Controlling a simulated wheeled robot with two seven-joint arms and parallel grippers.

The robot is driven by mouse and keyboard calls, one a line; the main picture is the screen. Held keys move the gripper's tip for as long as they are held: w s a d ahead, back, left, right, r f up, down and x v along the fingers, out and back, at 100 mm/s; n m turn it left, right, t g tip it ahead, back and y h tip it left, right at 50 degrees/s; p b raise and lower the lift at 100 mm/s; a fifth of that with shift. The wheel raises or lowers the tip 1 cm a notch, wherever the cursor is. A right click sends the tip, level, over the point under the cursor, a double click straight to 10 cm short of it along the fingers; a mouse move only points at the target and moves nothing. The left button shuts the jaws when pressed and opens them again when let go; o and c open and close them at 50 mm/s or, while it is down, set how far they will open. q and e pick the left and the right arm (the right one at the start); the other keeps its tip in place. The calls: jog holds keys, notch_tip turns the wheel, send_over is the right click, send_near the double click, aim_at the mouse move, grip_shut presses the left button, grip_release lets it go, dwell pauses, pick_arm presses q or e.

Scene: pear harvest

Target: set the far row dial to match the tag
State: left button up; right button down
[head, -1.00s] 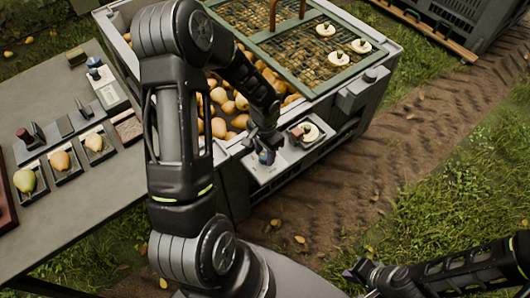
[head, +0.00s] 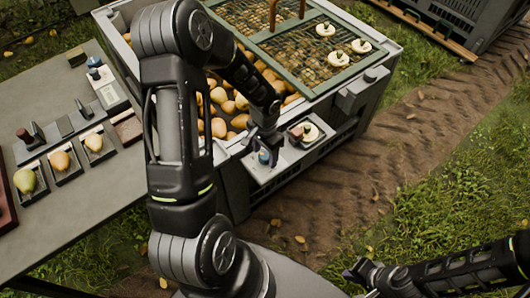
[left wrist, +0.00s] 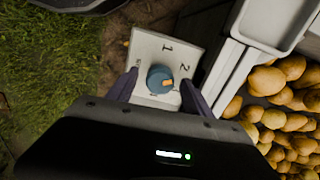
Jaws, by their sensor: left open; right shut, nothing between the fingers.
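A blue dial knob (head: 264,156) sits on a pale plate (head: 257,173) on the ledge of the pear bin. In the left wrist view the knob (left wrist: 158,77) has an orange pointer mark on its right side, slightly toward the bottom. The plate shows a "1" above the knob and a "2" at its upper right; other marks are too small to read. My left gripper (head: 265,143) is open, its fingers either side of the knob and apart from it in the wrist view. My right gripper (head: 362,276) is shut and empty at the lower right. I cannot make out the tag.
A second blue knob (head: 94,62) stands on the grey table (head: 110,185), by several pears on small trays. The bin (head: 385,75) holds many pears under a green mesh frame. A small tray (head: 318,142) with a red block adjoins the dial plate. Grass and dirt lie right.

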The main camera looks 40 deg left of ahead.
aim_at(267, 153)
pick_arm(q)
notch_tip(267, 153, up, 8)
jog(key=shift+f+p, duration=0.1)
jog(key=shift+p, duration=0.3)
jog(key=shift+w, duration=0.1)
dwell(0.4)
jog(key=shift+w+d, duration=0.1)
jog(key=shift+w, duration=0.25)
jog(key=w+d+f+n+t+h+p, duration=0.1)
jog(key=d+f+n+t, duration=0.15)
jog(key=d, duration=0.35)
jog(key=w+d+f+n+t+h, duration=0.1)
jog(key=d+f+h, duration=0.15)
jog(key=d, duration=0.35)
jog(key=s+d+f+g+p, duration=0.1)
jog(key=s+d+f+p, duration=0.1)
jog(key=s+d, duration=0.4)
jog(key=s+d+f+n+g+p, duration=0.1)
jog(key=s+d+f, duration=0.3)
jog(key=s+d, duration=0.3)
jog(key=s, duration=0.4)
jog(key=shift+s+f+g+h+p, duration=0.2)
jog(key=shift+f+g+h+p, duration=0.1)
jog(key=shift+g+h+p, duration=0.05)
